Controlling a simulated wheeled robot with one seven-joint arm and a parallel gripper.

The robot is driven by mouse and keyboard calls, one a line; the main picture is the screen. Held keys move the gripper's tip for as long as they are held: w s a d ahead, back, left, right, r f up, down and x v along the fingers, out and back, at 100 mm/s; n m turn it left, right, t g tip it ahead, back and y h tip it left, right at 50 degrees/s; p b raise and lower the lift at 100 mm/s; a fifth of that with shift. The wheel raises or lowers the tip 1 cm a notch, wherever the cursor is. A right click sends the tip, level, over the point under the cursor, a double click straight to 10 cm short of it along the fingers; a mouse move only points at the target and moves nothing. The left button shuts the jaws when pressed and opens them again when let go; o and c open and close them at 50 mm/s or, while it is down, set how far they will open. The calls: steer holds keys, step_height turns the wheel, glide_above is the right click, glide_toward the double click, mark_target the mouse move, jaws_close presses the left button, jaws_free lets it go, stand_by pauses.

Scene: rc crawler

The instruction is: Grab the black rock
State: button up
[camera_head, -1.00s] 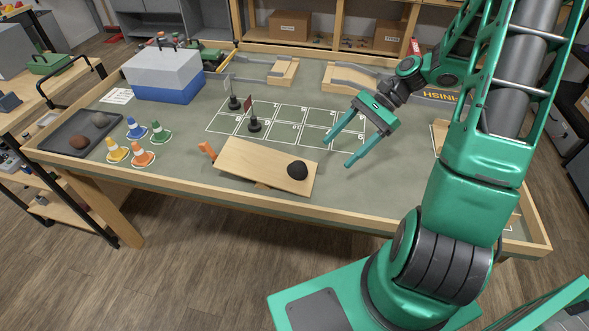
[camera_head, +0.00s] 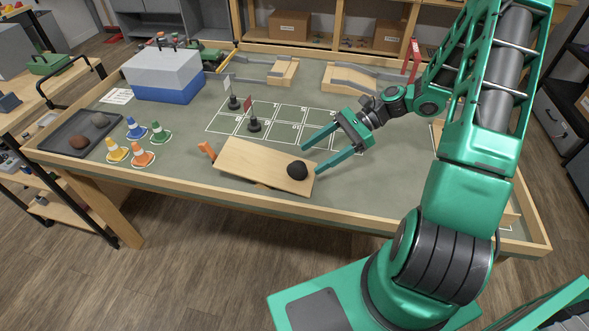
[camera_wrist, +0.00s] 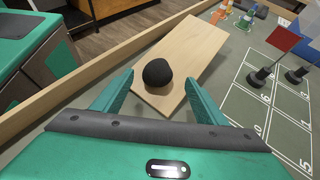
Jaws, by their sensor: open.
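The black rock (camera_head: 297,170) is a small dark round lump on the right end of a light wooden board (camera_head: 247,163). In the wrist view the rock (camera_wrist: 158,72) sits on the board (camera_wrist: 197,50), ahead of and between my two fingers. My gripper (camera_head: 311,157) is open and empty, to the right of the rock, its fingers pointing left toward it. The fingers of my gripper (camera_wrist: 158,93) also show spread apart in the wrist view. The rock appears to be just beyond the fingertips; I cannot tell the exact gap.
An orange piece (camera_head: 207,150) stands at the board's left end. Two black-based flag markers (camera_head: 254,125) stand on the white grid behind the board. Several cones (camera_head: 142,158) and a dark tray (camera_head: 72,138) with rocks are at left. The table's wooden front rim (camera_head: 200,190) runs close by.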

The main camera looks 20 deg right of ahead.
mark_target(303, 164)
steer(key=x, duration=0.5)
steer(key=shift+c, duration=0.2)
steer(key=shift+d, duration=0.1)
steer(key=c, duration=1.2)
